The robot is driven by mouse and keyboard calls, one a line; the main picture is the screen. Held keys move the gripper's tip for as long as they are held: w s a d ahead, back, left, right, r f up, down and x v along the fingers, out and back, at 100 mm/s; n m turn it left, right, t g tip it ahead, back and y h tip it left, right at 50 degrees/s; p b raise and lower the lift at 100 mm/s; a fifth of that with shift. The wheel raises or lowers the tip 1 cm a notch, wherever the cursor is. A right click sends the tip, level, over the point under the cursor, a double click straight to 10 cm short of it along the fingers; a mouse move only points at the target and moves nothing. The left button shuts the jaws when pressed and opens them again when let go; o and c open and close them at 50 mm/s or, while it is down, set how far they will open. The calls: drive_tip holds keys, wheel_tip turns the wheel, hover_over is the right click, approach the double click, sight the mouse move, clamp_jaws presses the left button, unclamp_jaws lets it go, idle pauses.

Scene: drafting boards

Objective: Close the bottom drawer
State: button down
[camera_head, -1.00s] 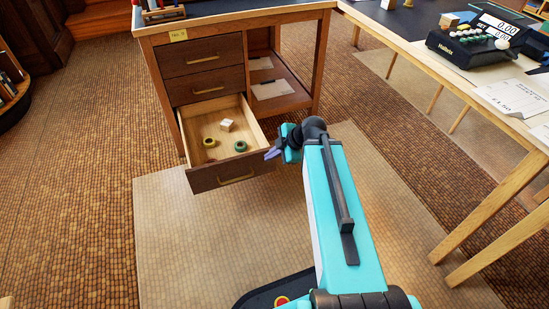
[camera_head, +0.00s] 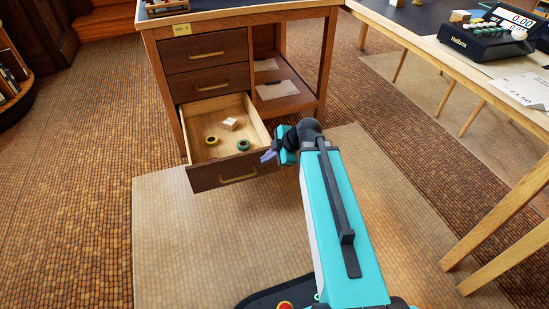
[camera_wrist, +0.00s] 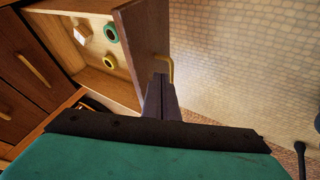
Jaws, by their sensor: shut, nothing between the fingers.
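The bottom drawer (camera_head: 238,177) of the wooden desk is pulled out, with a dark front and a brass handle. It holds a white block (camera_head: 230,123), a yellow ring (camera_head: 211,141) and a green ring (camera_head: 243,145). My gripper (camera_head: 268,156) is at the right end of the drawer front, its purple fingers shut and empty. In the wrist view the fingers (camera_wrist: 161,92) lie over or against the drawer front (camera_wrist: 146,38), beside the handle (camera_wrist: 163,68); I cannot tell whether they touch it.
The two drawers above (camera_head: 205,51) are shut. An open compartment with papers (camera_head: 277,90) is to their right. A long table (camera_head: 446,62) with a black scale (camera_head: 489,38) stands at the right.

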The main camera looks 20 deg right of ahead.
sight(255, 157)
drive_tip(key=w, duration=0.1)
drive_tip(key=w+b, duration=0.1)
drive_tip(key=w, duration=0.1)
drive_tip(key=w+f+b, duration=0.1)
drive_tip(key=shift+w+a, duration=0.25)
drive_tip(key=shift+w, duration=0.1)
